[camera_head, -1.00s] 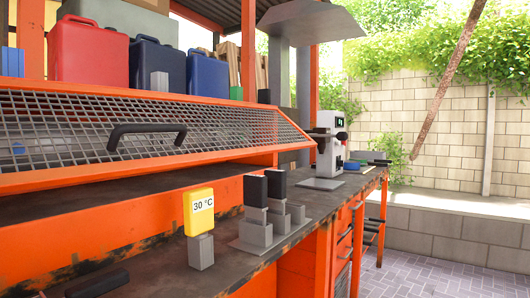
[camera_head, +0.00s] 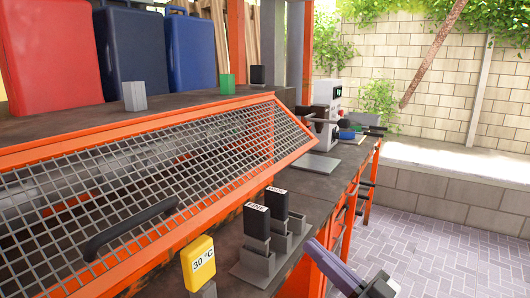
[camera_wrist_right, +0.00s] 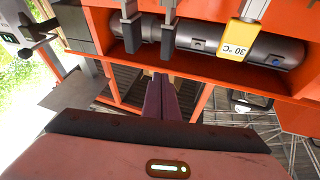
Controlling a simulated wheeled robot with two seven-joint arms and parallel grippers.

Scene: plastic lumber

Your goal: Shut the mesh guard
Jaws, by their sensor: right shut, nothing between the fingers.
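The mesh guard (camera_head: 170,165), a grey wire grid in an orange frame, slopes across the left of the head view. Its black bar handle (camera_head: 130,228) is near the lower edge. Dark space shows behind the mesh; I cannot tell whether the lower edge meets the bench. My right gripper (camera_head: 314,244) is shut and empty, its purple fingers at the lower right, well right of the handle and apart from it. The shut fingers also show in the right wrist view (camera_wrist_right: 160,80), below a dark barrel (camera_wrist_right: 190,40) in the orange frame. My left gripper is out of view.
A yellow 30 °C block (camera_head: 198,265) and two black-topped grey blocks (camera_head: 256,222) stand on the bench between handle and gripper. A white machine (camera_head: 325,110) stands farther back. Red (camera_head: 50,55) and blue canisters (camera_head: 190,50) are above the guard. Paving at right is open.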

